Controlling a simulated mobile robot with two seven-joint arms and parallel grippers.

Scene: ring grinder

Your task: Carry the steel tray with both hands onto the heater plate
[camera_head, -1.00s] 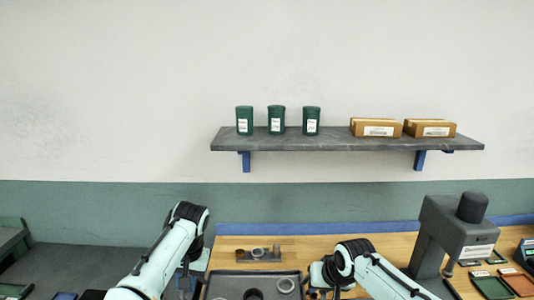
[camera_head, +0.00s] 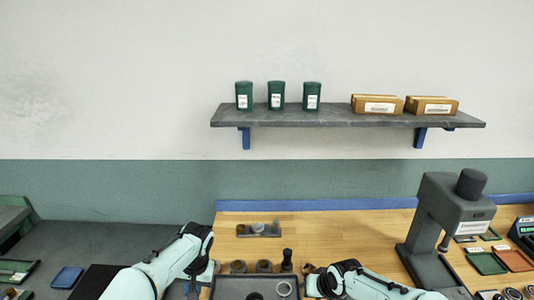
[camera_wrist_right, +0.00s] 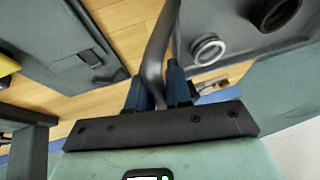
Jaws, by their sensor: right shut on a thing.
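The dark grey steel tray (camera_head: 228,282) is at the bottom of the head view, its near part cut off. It carries a light metal ring (camera_head: 284,288) and a dark ring (camera_head: 254,297). My right gripper (camera_head: 312,283) is at its right side. A black flat plate (camera_head: 97,281) lies at the lower left, possibly the heater plate.
Several dark cylindrical parts (camera_head: 264,266) stand behind the tray on the wooden bench (camera_head: 340,228). A grey press (camera_head: 438,232) stands at the right. A blue pad (camera_head: 67,277) lies on the grey left bench (camera_head: 110,238). The wall shelf (camera_head: 345,117) is well above.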

